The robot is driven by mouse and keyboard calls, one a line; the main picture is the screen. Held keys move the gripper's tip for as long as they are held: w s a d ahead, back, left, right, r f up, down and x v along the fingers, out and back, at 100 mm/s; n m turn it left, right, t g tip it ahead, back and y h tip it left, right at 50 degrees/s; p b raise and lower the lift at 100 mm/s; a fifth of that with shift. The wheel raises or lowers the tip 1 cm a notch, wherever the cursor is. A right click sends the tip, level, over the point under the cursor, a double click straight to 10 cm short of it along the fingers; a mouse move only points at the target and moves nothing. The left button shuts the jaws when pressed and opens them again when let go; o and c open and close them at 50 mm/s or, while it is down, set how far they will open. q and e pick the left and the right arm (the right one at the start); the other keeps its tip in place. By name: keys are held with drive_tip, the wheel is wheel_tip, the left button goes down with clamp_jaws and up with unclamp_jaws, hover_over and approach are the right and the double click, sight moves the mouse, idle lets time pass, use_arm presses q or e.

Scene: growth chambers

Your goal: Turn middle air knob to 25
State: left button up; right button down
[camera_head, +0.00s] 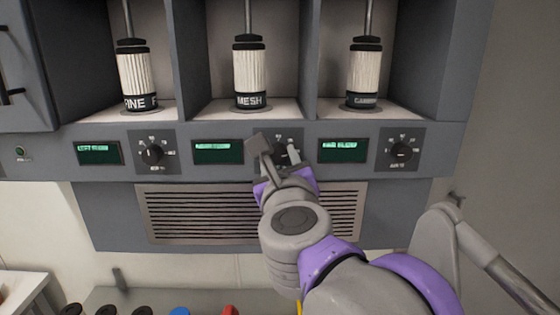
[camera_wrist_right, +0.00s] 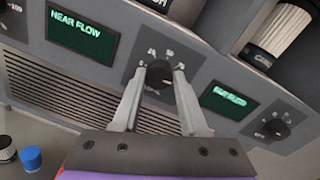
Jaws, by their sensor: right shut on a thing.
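The middle air knob (camera_head: 292,152) is a black dial on a dark square plate with scale marks, on the grey panel below the middle compartment. My right gripper (camera_head: 277,158) covers part of it in the head view. In the wrist view the knob (camera_wrist_right: 160,73) sits between the fingertips of my right gripper (camera_wrist_right: 160,82), which is shut on it. The scale numbers around it are too small and partly hidden to read, so the setting cannot be told. My left gripper is not in view.
The left knob (camera_head: 152,153) and right knob (camera_head: 402,152) flank it. Green displays (camera_head: 218,151) sit between the knobs. A vent grille (camera_head: 195,215) lies below. White ribbed cylinders (camera_head: 250,72) stand in the compartments above. Several caps, one blue (camera_wrist_right: 31,158), are at the bottom.

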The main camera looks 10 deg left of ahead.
drive_tip(key=n+b, duration=0.1)
drive_tip(key=n, duration=0.4)
drive_tip(key=shift+f, duration=0.1)
drive_tip(key=n+b, duration=0.1)
drive_tip(key=n, duration=0.5)
drive_tip(key=shift+a+h, duration=0.1)
drive_tip(key=shift+h, duration=0.3)
drive_tip(key=n, duration=0.6)
use_arm(q)
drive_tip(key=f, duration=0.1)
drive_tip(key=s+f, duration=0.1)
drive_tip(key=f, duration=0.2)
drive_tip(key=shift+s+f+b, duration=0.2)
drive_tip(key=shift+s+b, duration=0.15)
drive_tip(key=shift+b, duration=0.05)
use_arm(e)
drive_tip(key=n, duration=0.6)
drive_tip(key=shift+n+h, duration=0.4)
drive_tip(key=shift+c, duration=2.2)
unclamp_jaws()
drive_tip(key=shift+s, duration=0.1)
